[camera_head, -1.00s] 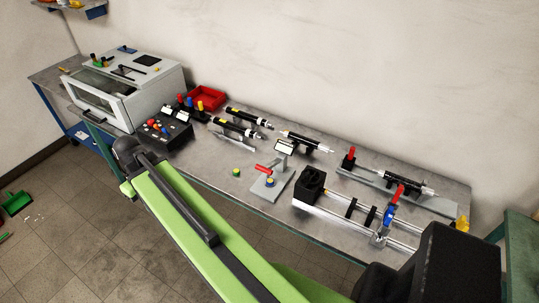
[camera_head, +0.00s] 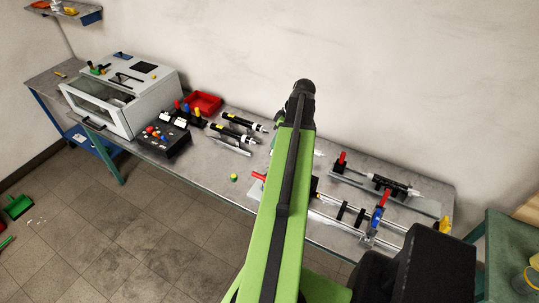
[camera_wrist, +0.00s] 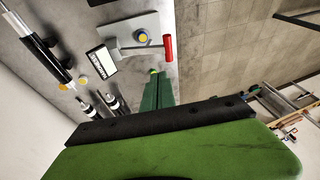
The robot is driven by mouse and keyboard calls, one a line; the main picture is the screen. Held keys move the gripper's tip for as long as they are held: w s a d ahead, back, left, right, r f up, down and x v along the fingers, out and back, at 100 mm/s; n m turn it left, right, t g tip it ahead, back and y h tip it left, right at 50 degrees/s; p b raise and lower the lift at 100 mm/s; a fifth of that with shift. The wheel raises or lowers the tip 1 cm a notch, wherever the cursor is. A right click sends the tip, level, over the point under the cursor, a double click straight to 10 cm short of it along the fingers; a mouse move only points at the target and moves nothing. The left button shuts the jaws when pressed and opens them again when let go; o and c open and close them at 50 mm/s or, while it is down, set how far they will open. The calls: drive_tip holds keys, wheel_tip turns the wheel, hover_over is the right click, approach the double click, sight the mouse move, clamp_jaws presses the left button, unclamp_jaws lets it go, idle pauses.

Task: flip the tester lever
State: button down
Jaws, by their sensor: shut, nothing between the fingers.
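My gripper (camera_wrist: 158,76) shows in the wrist view as two dark green fingers, shut and empty. In that picture its tips lie below the red handle, apart from it. The gripper is hidden behind my arm in the head view.
A control box (camera_head: 165,140) and a grey cabinet (camera_head: 120,95) stand left.

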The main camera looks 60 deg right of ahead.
drive_tip(key=b, duration=0.9)
hover_over(260, 174)
drive_tip(key=s+d, duration=0.1)
drive_tip(key=d, duration=0.3)
drive_tip(key=f, duration=1)
drive_tip(key=shift+s+a, duration=0.1)
drive_tip(key=shift+a, duration=0.1)
drive_tip(key=shift+a+f+b, duration=0.9)
drive_tip(key=shift+f+b, duration=0.05)
drive_tip(key=shift+b, duration=0.2)
drive_tip(key=shift+a+f, duration=0.15)
drive_tip(key=shift+a, duration=0.1)
